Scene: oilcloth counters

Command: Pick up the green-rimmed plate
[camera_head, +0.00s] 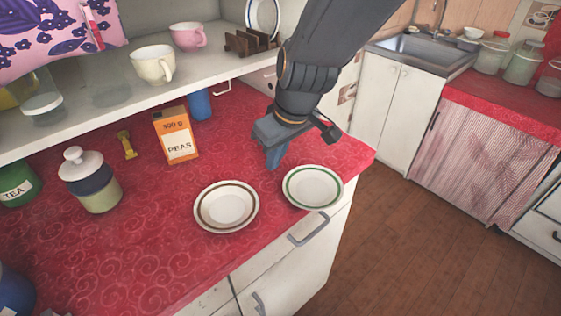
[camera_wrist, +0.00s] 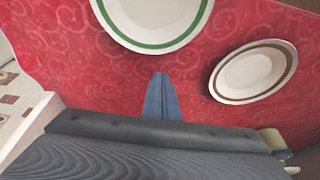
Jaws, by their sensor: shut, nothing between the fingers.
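The green-rimmed plate (camera_head: 312,188) is white with a thin green ring and lies flat on the red counter near its front right corner. It also shows at the top of the wrist view (camera_wrist: 152,20), partly cut off by the frame edge. My gripper (camera_head: 272,164) is above the counter, behind and left of the plate in the head view, its fingers pointing down. In the wrist view the closed blue fingers (camera_wrist: 161,78) are together with nothing between them, apart from the plate.
A brown-rimmed plate (camera_head: 226,206) lies close left of the green-rimmed one. A PEAS box (camera_head: 176,136), a blue container (camera_head: 199,105), a lidded jar (camera_head: 90,182) and a yellow object (camera_head: 127,145) stand farther left. A shelf (camera_head: 110,98) overhangs the back.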

